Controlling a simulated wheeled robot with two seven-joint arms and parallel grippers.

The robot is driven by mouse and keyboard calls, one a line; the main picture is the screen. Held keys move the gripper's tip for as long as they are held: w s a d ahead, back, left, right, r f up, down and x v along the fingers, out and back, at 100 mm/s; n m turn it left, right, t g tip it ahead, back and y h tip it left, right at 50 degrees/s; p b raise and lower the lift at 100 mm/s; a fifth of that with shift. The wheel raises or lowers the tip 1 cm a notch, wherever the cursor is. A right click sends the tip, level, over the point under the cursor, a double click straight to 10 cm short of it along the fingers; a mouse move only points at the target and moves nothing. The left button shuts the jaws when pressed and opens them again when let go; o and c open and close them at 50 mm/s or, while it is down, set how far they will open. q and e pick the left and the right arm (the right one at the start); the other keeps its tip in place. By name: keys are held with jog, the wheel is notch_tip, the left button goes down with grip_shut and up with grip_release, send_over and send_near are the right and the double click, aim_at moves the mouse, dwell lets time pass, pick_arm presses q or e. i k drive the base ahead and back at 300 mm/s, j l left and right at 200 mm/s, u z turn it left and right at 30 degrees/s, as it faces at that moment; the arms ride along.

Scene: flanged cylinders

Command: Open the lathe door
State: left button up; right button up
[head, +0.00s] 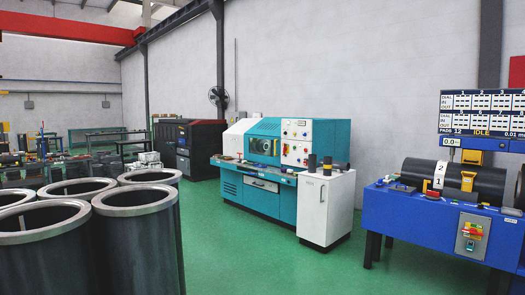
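A teal and white machine that looks like the lathe (262,190) stands mid-picture against the grey wall. A round chuck-like part (263,146) shows in its front, with a white control panel (297,142) to the right of it. A slatted teal panel (265,127) lies above the round part. I cannot make out clearly which part is the door, or whether it is open or shut. Neither of my grippers is in the head view.
Large open-topped dark cylinders (138,235) fill the left foreground. A white cabinet (325,205) bearing small dark cylinders adjoins the lathe's right end. A blue machine (430,225) stands at right. A black machine (195,148) stands farther back. Green floor (225,260) between is clear.

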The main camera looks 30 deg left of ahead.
aim_at(271, 140)
jog(key=i+j+u, duration=0.2)
jog(key=i, duration=0.25)
jog(key=i+j+u, duration=0.25)
jog(key=i, duration=0.15)
jog(key=i+z, duration=0.15)
jog(key=i, duration=0.5)
jog(key=i+j+z, duration=0.1)
jog(key=i, duration=0.6)
jog(key=i+j+z, duration=0.15)
jog(key=i, duration=0.5)
jog(key=i+j+u, duration=0.1)
jog(key=i+u, duration=0.2)
jog(key=i, duration=0.4)
jog(key=i+u, duration=0.35)
jog(key=i, duration=0.3)
jog(key=i+l+u, duration=0.3)
jog(key=i, duration=0.4)
jog(key=i+j, duration=0.1)
jog(key=i, duration=0.6)
jog(key=i+j, duration=0.15)
jog(key=i, duration=0.5)
jog(key=i+j, duration=0.1)
jog(key=i, duration=0.6)
jog(key=k+j+u, duration=0.05)
